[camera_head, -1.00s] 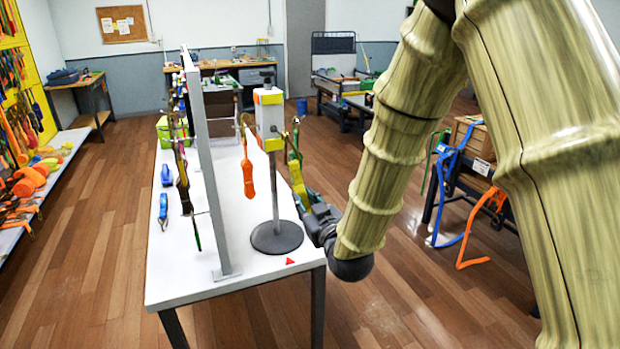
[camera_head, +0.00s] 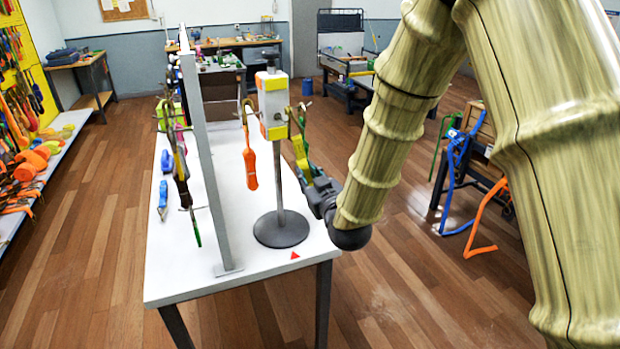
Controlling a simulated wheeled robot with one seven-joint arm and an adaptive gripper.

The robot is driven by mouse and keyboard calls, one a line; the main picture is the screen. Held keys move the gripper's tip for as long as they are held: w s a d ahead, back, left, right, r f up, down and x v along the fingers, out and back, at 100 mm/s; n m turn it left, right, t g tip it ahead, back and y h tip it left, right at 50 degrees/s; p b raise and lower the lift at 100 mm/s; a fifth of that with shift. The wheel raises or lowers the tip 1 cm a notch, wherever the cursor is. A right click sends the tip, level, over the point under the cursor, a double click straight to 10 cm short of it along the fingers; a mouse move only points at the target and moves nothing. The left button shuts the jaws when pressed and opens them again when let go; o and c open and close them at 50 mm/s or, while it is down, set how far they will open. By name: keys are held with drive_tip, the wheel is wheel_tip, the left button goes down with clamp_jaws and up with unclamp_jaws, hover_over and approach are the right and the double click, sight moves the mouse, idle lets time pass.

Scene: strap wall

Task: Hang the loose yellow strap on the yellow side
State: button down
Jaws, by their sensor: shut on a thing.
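My gripper (camera_head: 312,180) is shut on this strap's lower part, right of the stand's pole. The fingers are partly hidden by the strap and arm.
A grey upright panel (camera_head: 206,165) with straps on its left side stands left of the stand on the white table (camera_head: 190,275). A red triangle (camera_head: 294,255) marks the table's front. Blue (camera_head: 455,165) and orange (camera_head: 485,220) straps hang at a right-hand bench.

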drive_tip(key=w+a+f, duration=0.2)
drive_tip(key=w, duration=0.5)
drive_tip(key=shift+a+b, duration=0.15)
drive_tip(key=shift+b, duration=0.25)
idle(0.7)
idle(0.7)
drive_tip(key=c, duration=1.2)
unclamp_jaws()
drive_tip(key=shift+s, duration=0.1)
